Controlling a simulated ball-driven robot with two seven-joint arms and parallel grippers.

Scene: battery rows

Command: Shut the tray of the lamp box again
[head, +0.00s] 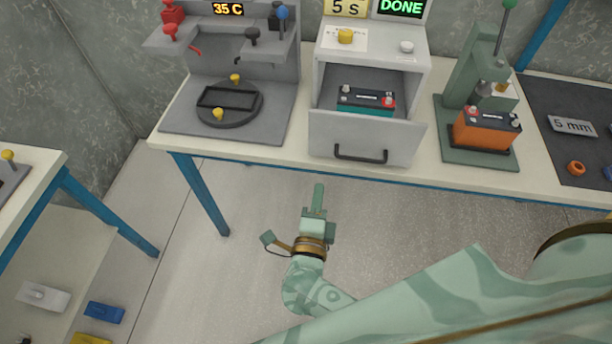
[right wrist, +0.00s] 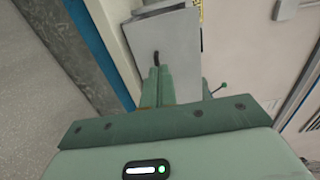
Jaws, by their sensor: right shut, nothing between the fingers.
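The lamp box (head: 385,62) is a pale grey cabinet on the table, with a 5 S sign and a green DONE display on top. Its tray (head: 405,143) is pulled out toward me, with a dark handle (head: 360,154) on its front. A dark battery with a teal base (head: 365,101) sits in the tray. My right gripper (head: 315,200) is shut and empty, below and in front of the tray, apart from the handle. In the right wrist view the tray front (right wrist: 168,42) shows beyond the shut fingers. My left gripper is not in view.
A grey station (head: 283,115) with a round black holder and a 35 C display stands left. A green press (head: 455,148) holding an orange battery (head: 485,130) stands close on the right. A dark mat (head: 560,95) lies farther right. The floor before the table is clear.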

